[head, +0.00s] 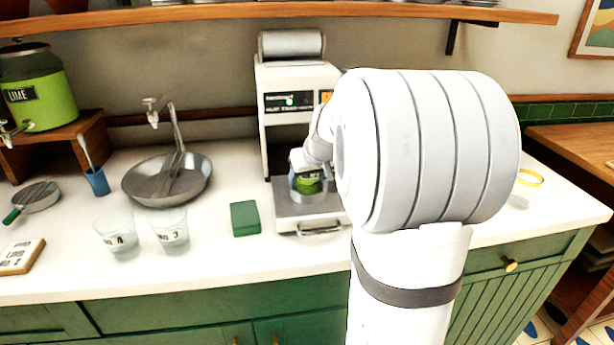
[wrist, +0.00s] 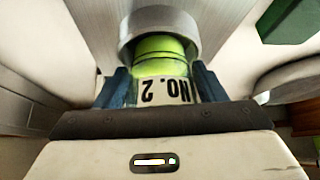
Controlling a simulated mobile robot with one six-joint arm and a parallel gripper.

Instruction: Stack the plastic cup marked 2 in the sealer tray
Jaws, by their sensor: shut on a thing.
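The cup marked No. 2 (wrist: 160,92) shows in the wrist view with green contents, its label upside down in the picture. My gripper (wrist: 158,88) is shut on it, one blue finger on each side. In the head view the green of the cup (head: 308,185) shows at the sealer, and my gripper (head: 306,172) is there, partly hidden by my arm. The cup stands in or just over the grey ring of the sealer tray (head: 288,212); I cannot tell whether it rests on the bottom. The sealer (head: 290,82) is white with a lit green display.
Two clear cups, one marked No. 3 (head: 170,228) and another (head: 115,234), stand on the counter at left. A green block (head: 244,218) lies left of the tray. A steel basin (head: 150,184) and a blue holder (head: 97,181) are farther left. A shelf (head: 200,13) runs overhead.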

